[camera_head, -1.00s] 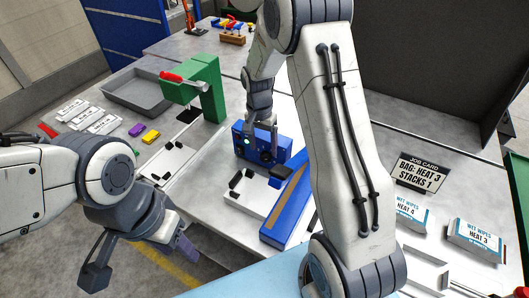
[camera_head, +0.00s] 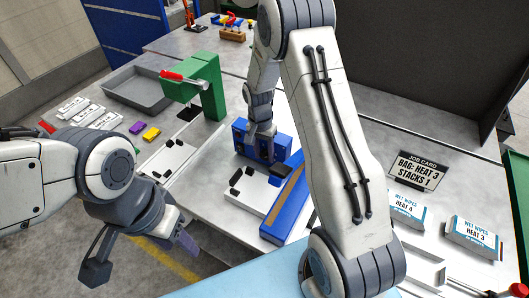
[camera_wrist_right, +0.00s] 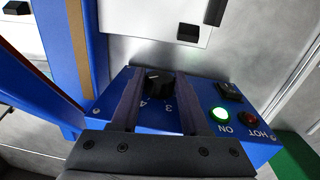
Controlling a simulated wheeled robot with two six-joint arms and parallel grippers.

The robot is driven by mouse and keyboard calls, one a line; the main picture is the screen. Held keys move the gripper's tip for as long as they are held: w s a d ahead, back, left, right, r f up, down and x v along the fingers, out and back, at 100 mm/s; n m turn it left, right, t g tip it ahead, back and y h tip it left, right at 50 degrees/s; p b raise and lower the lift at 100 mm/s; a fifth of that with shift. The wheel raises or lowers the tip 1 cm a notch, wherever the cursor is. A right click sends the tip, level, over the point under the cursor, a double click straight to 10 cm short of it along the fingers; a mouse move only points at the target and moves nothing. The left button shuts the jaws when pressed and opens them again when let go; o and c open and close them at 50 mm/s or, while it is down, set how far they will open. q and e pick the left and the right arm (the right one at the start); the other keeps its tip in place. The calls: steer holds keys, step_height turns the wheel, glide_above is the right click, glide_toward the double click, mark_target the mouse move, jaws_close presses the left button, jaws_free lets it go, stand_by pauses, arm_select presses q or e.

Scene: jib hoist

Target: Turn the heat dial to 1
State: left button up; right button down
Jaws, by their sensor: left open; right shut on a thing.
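The blue heat box (camera_wrist_right: 110,115) has a black heat dial (camera_wrist_right: 157,80) on its sloped face; it also shows in the head view (camera_head: 282,145). The numbers 4 and 3 show beside the dial, upside down in the wrist view; the other numbers are hidden. My right gripper (camera_wrist_right: 158,88) has its two dark fingers on either side of the dial and is shut on it. In the head view my right gripper (camera_head: 262,148) covers the dial. I cannot tell the dial's setting. My left gripper (camera_head: 142,255) is open and empty, low at the left.
A green ON light (camera_wrist_right: 219,115) glows beside a dark red HOT light (camera_wrist_right: 249,117) and a black switch (camera_wrist_right: 231,91). A job card (camera_head: 418,171) reads "BAG: HEAT 3, STACKS 1". A green press with a red handle (camera_head: 205,85) and a grey tray (camera_head: 140,92) stand farther left.

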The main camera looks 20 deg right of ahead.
steer(key=shift+w+a+g+h, duration=0.2)
steer(key=shift+g+h, duration=0.2)
steer(key=shift+g, duration=0.2)
steer(key=shift+w+f+g+h, duration=0.15)
steer(key=shift+g+h, duration=0.35)
steer(key=shift+g, duration=0.1)
steer(key=shift+g+h, duration=0.4)
steer(key=shift+c, duration=2)
jaws_free()
steer(key=b+v, duration=0.2)
steer(key=v, duration=0.8)
steer(key=shift+r+b, duration=0.3)
steer(key=shift+w, duration=0.15)
